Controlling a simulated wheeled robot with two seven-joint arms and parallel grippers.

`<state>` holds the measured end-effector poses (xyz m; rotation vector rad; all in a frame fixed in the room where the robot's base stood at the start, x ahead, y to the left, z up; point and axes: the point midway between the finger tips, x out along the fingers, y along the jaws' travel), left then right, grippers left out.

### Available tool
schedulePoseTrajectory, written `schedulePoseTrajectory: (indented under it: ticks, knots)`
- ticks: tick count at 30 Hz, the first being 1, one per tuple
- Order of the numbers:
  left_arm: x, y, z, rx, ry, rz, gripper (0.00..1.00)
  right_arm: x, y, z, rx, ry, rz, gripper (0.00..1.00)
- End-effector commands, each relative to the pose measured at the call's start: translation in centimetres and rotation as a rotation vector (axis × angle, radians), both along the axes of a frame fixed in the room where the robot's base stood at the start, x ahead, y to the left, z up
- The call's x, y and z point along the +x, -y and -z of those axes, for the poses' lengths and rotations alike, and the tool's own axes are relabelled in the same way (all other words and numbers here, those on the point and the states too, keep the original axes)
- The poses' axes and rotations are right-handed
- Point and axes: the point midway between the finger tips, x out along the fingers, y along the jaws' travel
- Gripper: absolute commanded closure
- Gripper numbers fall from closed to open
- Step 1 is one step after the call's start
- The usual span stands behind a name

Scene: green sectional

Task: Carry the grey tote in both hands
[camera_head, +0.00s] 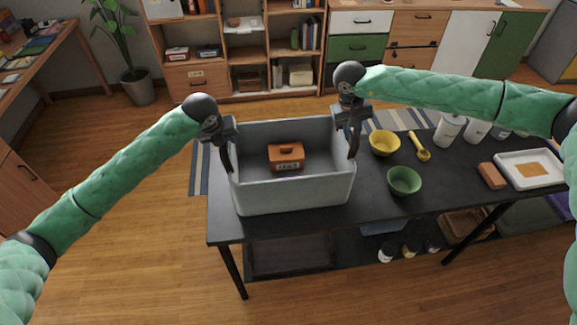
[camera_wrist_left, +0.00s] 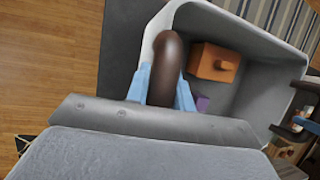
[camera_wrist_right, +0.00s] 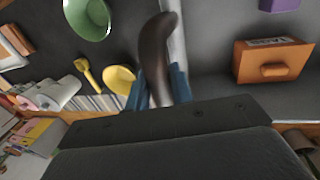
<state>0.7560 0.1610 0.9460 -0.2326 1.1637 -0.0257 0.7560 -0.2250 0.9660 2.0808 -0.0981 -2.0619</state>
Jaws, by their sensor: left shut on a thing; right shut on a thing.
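The grey tote (camera_head: 292,196) is an open box over the left end of the black table; I cannot tell if its base touches the tabletop. Inside it are an orange-brown box (camera_head: 286,157) and a small purple thing (camera_wrist_left: 202,104). My left gripper (camera_head: 227,158) is shut at the tote's left side, and my right gripper (camera_head: 353,142) is shut at its right side. In both wrist views a dark curved handle-like piece, on the left (camera_wrist_left: 166,70) and on the right (camera_wrist_right: 155,55), sits between the blue fingers at the tote's rim. The tote looks about level.
On the black table (camera_head: 330,222), right of the tote, are a yellow bowl (camera_head: 384,143), a green bowl (camera_head: 404,181), a yellow scoop (camera_head: 420,147), a brown block (camera_head: 491,176) and a white tray (camera_head: 505,166). Shelves (camera_head: 240,62) stand behind. Wood floor is open at the left.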

Motion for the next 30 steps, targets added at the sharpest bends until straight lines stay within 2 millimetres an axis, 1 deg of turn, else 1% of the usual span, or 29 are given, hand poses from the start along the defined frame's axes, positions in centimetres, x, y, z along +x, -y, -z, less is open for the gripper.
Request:
schedulePoseTrajectory:
  ticks: [8, 21, 25, 30]
  knots:
    - [0.0, 0.0, -1.0, 0.000, 0.001, 0.000, 1.00, 0.0, 0.0, -1.0, 0.000, 0.001, 0.000, 1.00]
    - [0.0, 0.0, -4.3, 0.000, 0.000, 0.000, 1.00, 0.0, 0.0, -4.3, 0.000, 0.001, 0.000, 1.00]
    - [0.0, 0.0, -4.9, 0.000, 0.000, 0.000, 1.00, 0.0, 0.0, -4.9, 0.000, 0.001, 0.000, 1.00]
    - [0.0, 0.0, -5.1, 0.000, 0.000, 0.000, 1.00, 0.0, 0.0, -5.1, 0.000, 0.001, 0.000, 1.00]
